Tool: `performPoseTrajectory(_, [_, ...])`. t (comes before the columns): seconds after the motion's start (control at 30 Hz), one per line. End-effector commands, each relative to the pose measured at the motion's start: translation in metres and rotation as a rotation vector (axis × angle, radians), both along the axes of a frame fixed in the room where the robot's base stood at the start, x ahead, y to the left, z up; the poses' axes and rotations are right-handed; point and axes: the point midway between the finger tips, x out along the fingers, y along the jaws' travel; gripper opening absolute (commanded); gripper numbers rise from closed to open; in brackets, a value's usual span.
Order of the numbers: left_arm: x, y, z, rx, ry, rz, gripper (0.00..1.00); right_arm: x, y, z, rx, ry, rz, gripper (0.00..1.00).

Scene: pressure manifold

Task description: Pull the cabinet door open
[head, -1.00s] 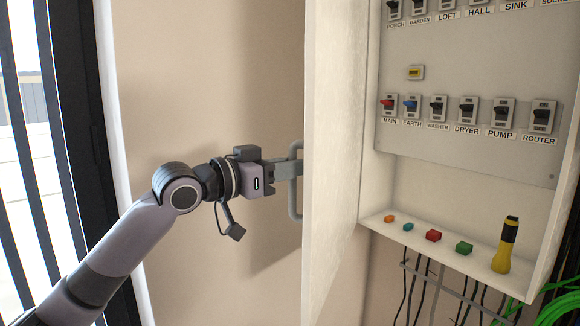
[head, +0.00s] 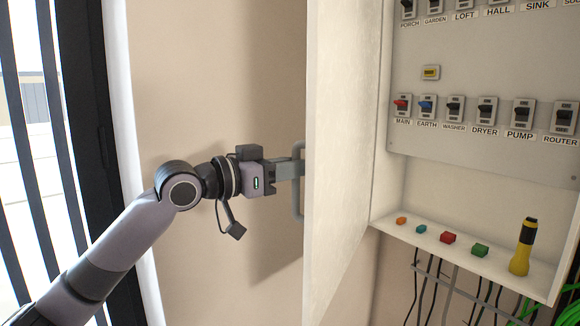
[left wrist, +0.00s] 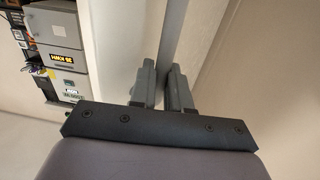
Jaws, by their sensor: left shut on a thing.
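The white cabinet door (head: 338,150) stands wide open on the left of the white cabinet (head: 470,188), and its outer face is turned to the left. A grey bar handle (head: 298,205) sticks out from that face. My left gripper (head: 298,169) is shut on the handle at its upper middle. In the left wrist view the two fingers of my left gripper (left wrist: 162,88) close around the grey handle bar (left wrist: 169,35). My right gripper is not in view.
Inside the cabinet is a panel (head: 470,88) with labelled switches. Small coloured blocks (head: 448,238) and a yellow flashlight (head: 523,250) stand on its bottom ledge. Cables (head: 455,290) hang below. Bare wall (head: 215,100) lies left of the door, beside a barred window (head: 50,130).

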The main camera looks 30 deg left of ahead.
Motion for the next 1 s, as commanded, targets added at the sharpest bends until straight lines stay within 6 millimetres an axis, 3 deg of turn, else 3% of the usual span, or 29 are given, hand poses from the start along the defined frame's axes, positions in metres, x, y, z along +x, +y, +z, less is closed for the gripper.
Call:
performPoseTrajectory(0.4, [0.002, 0.005, 0.004, -0.006, -0.009, 0.011, 0.00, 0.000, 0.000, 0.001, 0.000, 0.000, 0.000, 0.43])
performPoseTrajectory(0.43, [0.002, 0.005, 0.004, -0.006, -0.009, 0.011, 0.23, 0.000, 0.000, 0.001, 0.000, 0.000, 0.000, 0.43])
performPoseTrajectory(0.5, [0.002, 0.004, 0.003, -0.005, -0.008, 0.010, 0.38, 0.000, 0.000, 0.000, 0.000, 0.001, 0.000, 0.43])
performPoseTrajectory(0.83, [-0.001, 0.004, 0.000, -0.002, -0.002, 0.006, 0.38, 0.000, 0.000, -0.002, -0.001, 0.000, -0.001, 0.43])
performPoseTrajectory(1.0, [-0.017, 0.012, -0.003, 0.001, -0.002, 0.008, 0.38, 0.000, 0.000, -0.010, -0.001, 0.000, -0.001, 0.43])
